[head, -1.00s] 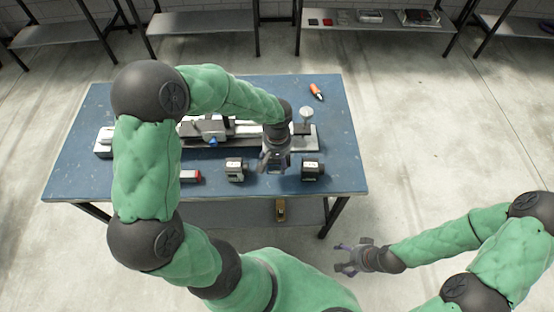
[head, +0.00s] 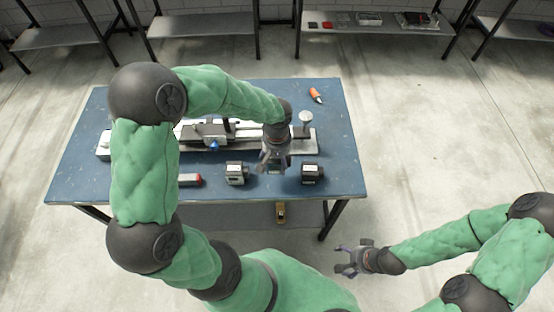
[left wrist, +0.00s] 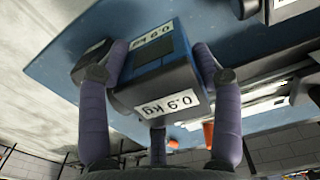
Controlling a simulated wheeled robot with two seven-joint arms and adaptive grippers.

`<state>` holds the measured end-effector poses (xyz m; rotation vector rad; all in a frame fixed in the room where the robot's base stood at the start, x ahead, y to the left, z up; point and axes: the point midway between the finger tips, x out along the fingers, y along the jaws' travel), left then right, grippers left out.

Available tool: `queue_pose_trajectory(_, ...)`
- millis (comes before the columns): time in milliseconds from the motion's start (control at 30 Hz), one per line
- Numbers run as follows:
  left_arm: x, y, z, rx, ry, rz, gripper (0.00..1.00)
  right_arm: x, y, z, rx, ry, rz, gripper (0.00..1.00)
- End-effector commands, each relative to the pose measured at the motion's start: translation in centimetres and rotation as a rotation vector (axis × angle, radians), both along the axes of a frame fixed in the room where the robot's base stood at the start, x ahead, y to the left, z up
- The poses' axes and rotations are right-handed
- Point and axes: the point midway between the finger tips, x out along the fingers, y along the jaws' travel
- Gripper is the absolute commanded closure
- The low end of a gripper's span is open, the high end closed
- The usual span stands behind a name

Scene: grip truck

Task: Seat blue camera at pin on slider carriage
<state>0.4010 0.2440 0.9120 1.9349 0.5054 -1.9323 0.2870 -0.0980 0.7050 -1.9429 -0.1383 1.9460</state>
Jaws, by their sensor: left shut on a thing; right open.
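My left gripper (head: 273,158) is over the front part of the table, shut on a boxy camera with 0.9 kg labels. In the left wrist view this camera (left wrist: 160,75) has a bluish body and sits between the purple fingers. In the head view the gripper mostly hides it. The slider (head: 240,128) lies along the table behind, partly hidden by my arm. Its carriage (head: 208,133) bears a blue knob (head: 214,145); I cannot make out the pin. My right gripper (head: 352,259) is open and empty, off the table's front right.
Dark cameras stand left (head: 237,173) and right (head: 311,173) of my left gripper. An orange-handled tool (head: 316,95) lies at the back right of the blue table (head: 340,150).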

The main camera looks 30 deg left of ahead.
Motion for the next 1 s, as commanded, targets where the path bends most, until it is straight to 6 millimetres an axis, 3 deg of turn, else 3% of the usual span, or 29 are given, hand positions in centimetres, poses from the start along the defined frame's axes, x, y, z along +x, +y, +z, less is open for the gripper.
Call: queue_pose_trajectory(1000, 0.1, 0.0, 4.8, 0.001, -0.003, -0.001, 0.58, 0.0, 0.0, 3.3, 0.0, 0.0, 0.0, 0.18)
